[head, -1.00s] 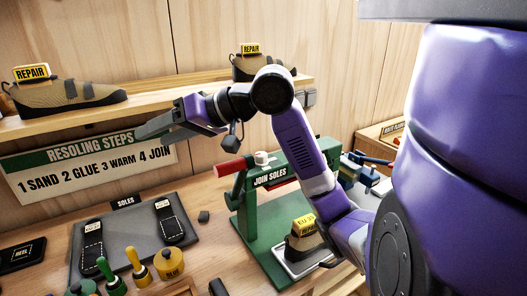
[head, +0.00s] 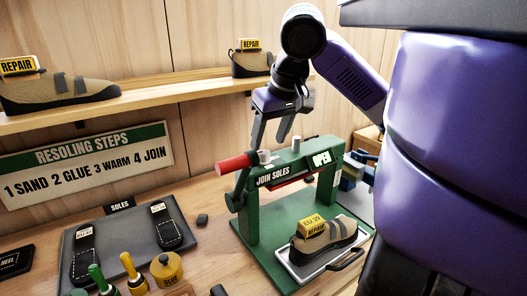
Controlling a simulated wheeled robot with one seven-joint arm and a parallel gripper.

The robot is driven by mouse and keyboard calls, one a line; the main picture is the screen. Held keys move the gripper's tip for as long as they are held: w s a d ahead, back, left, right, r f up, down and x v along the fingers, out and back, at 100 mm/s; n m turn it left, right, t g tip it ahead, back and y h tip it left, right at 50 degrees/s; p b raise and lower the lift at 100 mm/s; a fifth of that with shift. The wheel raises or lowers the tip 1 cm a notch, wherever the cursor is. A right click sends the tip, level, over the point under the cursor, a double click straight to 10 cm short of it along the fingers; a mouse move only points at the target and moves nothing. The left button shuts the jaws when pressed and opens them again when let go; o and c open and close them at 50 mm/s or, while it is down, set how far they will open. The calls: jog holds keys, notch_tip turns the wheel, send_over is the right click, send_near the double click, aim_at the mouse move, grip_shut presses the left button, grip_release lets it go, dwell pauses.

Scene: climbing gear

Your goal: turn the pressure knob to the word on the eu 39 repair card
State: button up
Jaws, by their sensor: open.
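A yellow card (head: 313,227) marked EU 39 and REPAIR sits on a tan climbing shoe (head: 328,236); smaller text on it is not readable. The shoe is on a tray in the green press (head: 247,218), labelled JOIN SOLES with an OPEN sign. Two small pale pegs or knobs stand on the press top, one at the left (head: 265,157) and one further right (head: 296,143); I cannot tell which is the pressure knob, and no dial words are legible. My gripper (head: 269,142) points down, open and empty, just above the press's left top.
A red-handled lever (head: 234,164) sticks out left of the press. A grey soles mat (head: 123,240), bottles and a yellow pot (head: 166,268) are at left. A shelf (head: 150,97) with REPAIR shoes runs behind the arm.

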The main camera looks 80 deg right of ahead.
aim_at(264, 152)
jog(key=shift+x, duration=2.35)
grip_shut()
